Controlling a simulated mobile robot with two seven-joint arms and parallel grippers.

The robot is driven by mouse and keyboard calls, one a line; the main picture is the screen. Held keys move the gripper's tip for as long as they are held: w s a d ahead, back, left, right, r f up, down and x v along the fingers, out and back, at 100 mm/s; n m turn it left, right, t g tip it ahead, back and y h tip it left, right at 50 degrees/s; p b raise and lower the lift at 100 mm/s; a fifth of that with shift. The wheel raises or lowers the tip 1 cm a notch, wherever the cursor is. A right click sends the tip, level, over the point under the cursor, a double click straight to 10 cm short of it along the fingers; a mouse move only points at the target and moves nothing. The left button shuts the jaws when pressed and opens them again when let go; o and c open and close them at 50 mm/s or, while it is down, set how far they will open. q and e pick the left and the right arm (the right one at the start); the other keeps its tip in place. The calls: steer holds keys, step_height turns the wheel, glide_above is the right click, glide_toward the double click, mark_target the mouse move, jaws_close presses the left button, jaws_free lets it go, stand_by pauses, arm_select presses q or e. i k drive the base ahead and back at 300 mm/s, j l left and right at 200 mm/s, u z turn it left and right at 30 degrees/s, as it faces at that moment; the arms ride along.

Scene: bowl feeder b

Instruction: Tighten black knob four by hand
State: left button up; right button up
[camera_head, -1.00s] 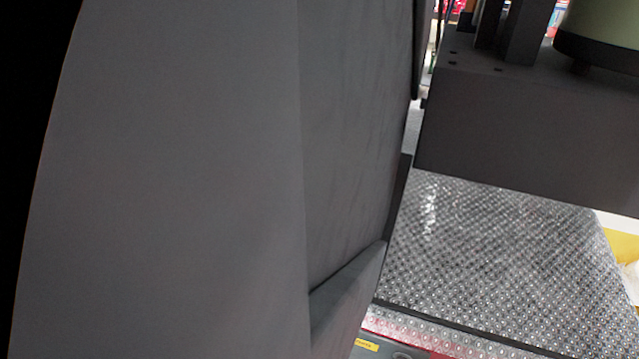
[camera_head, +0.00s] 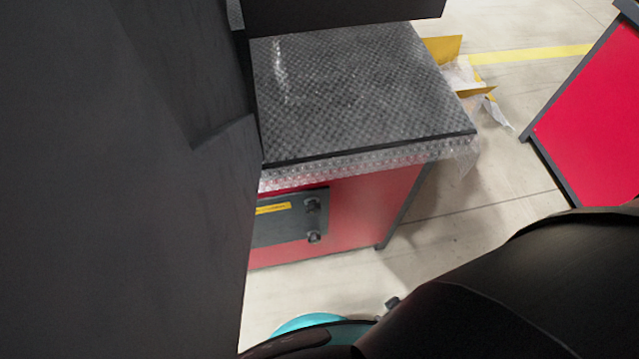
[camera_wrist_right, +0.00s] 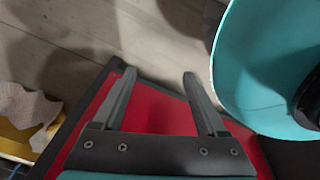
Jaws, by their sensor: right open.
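In the head view a dark panel (camera_head: 275,222) with a yellow label is mounted on the red cabinet front. Two small black knobs sit at its right end, an upper knob (camera_head: 312,205) and a lower knob (camera_head: 314,238). I cannot tell whether either is black knob four. My right gripper shows clearly in the right wrist view (camera_wrist_right: 159,75), with its two grey fingers apart and nothing between them. A red surface lies behind the fingers, and no knob shows there. My left gripper is not in view.
A large dark surface (camera_head: 190,200) blocks the left of the head view. Bubble wrap (camera_head: 350,90) covers the cabinet top. A red, dark-edged panel (camera_head: 595,110) stands at right, with yellow pieces and clear wrap (camera_head: 463,72) on the floor. Floor (camera_head: 500,175) lies open between them.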

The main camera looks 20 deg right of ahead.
mark_target(314, 238)
steer(key=k+j+z, duration=0.15)
steer(key=z, duration=0.25)
steer(key=k+j+z, duration=0.15)
steer(key=z, duration=0.25)
